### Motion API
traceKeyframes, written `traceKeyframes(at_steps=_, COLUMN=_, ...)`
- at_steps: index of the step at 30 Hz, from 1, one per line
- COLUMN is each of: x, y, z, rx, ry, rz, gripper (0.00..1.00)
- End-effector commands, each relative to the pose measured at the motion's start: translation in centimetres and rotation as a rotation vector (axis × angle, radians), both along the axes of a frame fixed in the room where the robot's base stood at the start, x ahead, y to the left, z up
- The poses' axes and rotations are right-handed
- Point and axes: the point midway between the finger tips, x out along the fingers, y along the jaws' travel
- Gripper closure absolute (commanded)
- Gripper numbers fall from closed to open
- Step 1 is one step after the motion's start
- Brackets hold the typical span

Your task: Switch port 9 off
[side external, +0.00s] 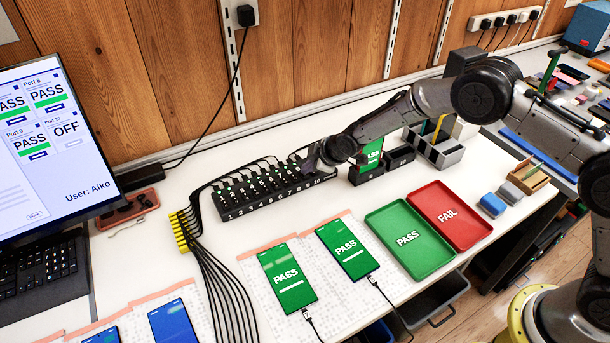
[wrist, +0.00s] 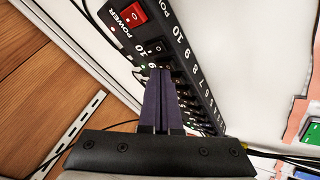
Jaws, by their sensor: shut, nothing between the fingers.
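The black port hub (side external: 262,200) with its numbered row lies at the back of the white bench. In the wrist view the hub (wrist: 205,75) shows a red POWER switch (wrist: 131,13), a small black switch beside the 10 (wrist: 155,47), and a 9 label just before my fingertips. My gripper (wrist: 161,72) is shut and empty, its dark fingers over the port 9 spot. They hide the port 9 switch; I cannot tell whether they touch it. In the side view my gripper (side external: 312,163) is at the hub's right end. The monitor (side external: 45,140) shows Port 9 PASS and Port 10 OFF.
Two phones reading PASS (side external: 287,278) (side external: 346,247) lie on mats in front of the hub. A green PASS tray (side external: 388,218) and a red FAIL tray (side external: 478,237) are to the right. Black cables (side external: 220,280) run from a yellow comb (side external: 181,232). A phone stands upright behind my gripper.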

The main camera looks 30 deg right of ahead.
Motion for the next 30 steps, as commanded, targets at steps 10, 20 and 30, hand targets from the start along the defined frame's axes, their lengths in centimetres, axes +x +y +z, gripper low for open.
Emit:
traceKeyframes(at_steps=10, x=-0.04, y=0.0, z=-0.34, rx=0.001, ry=0.0, rz=-0.001, gripper=1.0)
traceKeyframes(at_steps=20, x=-0.07, y=0.0, z=-0.51, rx=0.0, ry=0.0, rz=0.0, gripper=1.0)
traceKeyframes(at_steps=30, x=0.07, y=0.0, z=0.27, rx=0.0, ry=0.0, rz=0.0, gripper=1.0)
